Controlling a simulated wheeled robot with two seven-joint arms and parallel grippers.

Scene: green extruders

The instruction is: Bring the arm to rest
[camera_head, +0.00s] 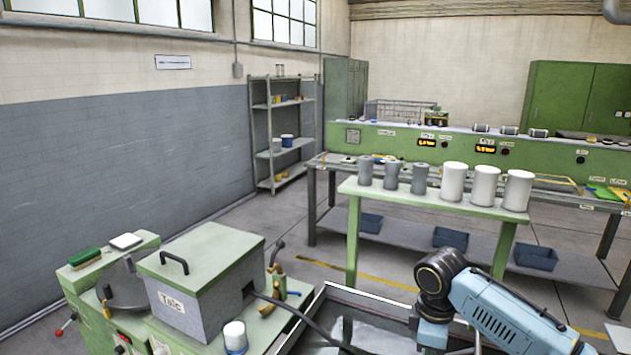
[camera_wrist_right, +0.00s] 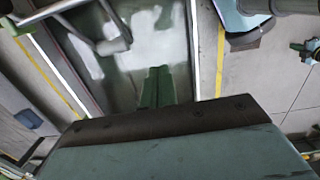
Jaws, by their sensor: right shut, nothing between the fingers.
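My right arm (camera_head: 495,305), blue with a black joint, comes in from the lower right in the head view. It bends downward over the metal trough at the bottom, and its gripper is out of that view. In the right wrist view my right gripper (camera_wrist_right: 156,82) shows as two dark green fingers side by side, shut with nothing between them. They are over the wet, shiny trough (camera_wrist_right: 150,30). My left arm and gripper are not in the head view.
A grey box labelled Talc (camera_head: 195,300) stands at the left, with a dark strand running from it to the trough. A white cup (camera_head: 235,337) is beside it. A green table (camera_head: 425,197) behind carries grey and white cylinders. Blue bins (camera_head: 450,238) sit below the rear bench.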

